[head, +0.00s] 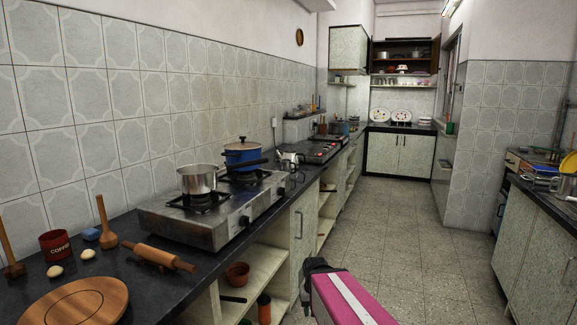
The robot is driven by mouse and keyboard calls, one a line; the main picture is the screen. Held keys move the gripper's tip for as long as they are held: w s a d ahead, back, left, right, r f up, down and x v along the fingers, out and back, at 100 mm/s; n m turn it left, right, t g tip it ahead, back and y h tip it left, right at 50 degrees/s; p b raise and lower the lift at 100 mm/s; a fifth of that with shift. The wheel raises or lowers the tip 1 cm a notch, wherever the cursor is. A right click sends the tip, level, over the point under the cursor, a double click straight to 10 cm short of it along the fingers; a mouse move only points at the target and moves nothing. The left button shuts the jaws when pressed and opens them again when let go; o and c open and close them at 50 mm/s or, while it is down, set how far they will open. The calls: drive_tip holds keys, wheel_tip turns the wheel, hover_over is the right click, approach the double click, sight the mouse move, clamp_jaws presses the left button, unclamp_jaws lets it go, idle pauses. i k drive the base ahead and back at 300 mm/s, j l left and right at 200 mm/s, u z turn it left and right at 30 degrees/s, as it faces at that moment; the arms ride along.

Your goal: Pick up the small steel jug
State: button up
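A small steel jug (290,159) stands on the dark counter just past the far end of the gas stove, right of the blue pot. It is shiny, small in the picture and partly hidden by the stove's far corner and pot handle. My pink arm reaches in from the bottom edge over the floor. The dark part at its far end (317,265) is beside the counter's open shelves, low and well short of the jug. I cannot make out separate fingers or anything held there.
The gas stove (190,229) holds a steel pot (197,179) and a blue pot (243,153). A rolling pin (158,256) and round wooden board (75,304) lie nearer on the counter. The tiled floor (400,215) is clear between the counters.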

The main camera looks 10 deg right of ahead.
sight(285, 164)
drive_tip(key=i+l, duration=0.35)
drive_tip(key=i+l+u, duration=0.1)
drive_tip(key=i+l, duration=0.25)
drive_tip(key=l, duration=0.25)
